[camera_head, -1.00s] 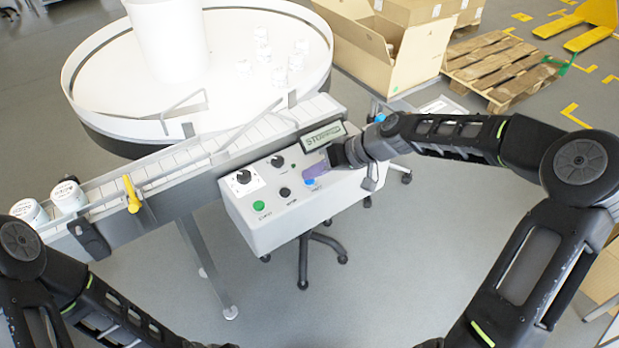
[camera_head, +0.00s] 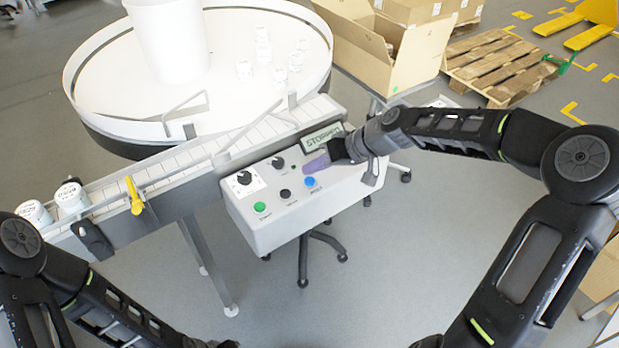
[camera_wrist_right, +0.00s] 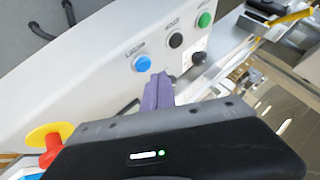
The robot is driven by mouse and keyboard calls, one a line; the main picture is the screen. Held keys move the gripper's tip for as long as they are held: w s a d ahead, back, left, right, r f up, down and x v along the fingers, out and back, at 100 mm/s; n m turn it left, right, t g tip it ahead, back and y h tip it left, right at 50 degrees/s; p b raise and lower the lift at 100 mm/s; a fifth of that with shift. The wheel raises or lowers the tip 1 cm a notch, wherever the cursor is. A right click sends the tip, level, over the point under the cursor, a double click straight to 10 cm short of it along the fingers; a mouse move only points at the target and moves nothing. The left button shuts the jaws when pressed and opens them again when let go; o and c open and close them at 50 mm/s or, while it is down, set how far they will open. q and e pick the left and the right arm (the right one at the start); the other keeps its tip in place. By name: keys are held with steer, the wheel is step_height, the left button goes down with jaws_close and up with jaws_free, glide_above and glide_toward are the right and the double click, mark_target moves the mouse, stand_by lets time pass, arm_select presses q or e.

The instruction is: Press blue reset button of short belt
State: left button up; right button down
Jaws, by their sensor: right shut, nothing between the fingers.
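The blue button (camera_head: 310,181) sits at the right of the front row on the white control box. It also shows in the right wrist view (camera_wrist_right: 142,63), just left of my fingertips. My right gripper (camera_head: 314,164) is shut and empty, its purple-grey fingers over the box's top, behind the blue button and apart from it. The fingers also show in the right wrist view (camera_wrist_right: 158,92). The short belt (camera_head: 180,160) runs beside the box, and the display (camera_head: 322,137) reads STOPPED. My left gripper is not in view; only the left arm shows.
A black button (camera_head: 285,193) and a green button (camera_head: 260,207) are in the same row. Two knobs stand behind them. A red and yellow emergency stop (camera_wrist_right: 50,145) shows in the right wrist view. White jars (camera_head: 70,196) stand at the belt's left end.

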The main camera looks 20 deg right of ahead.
mark_target(314, 181)
steer(key=shift+r+p, duration=1.4)
steer(key=shift+r, duration=0.95)
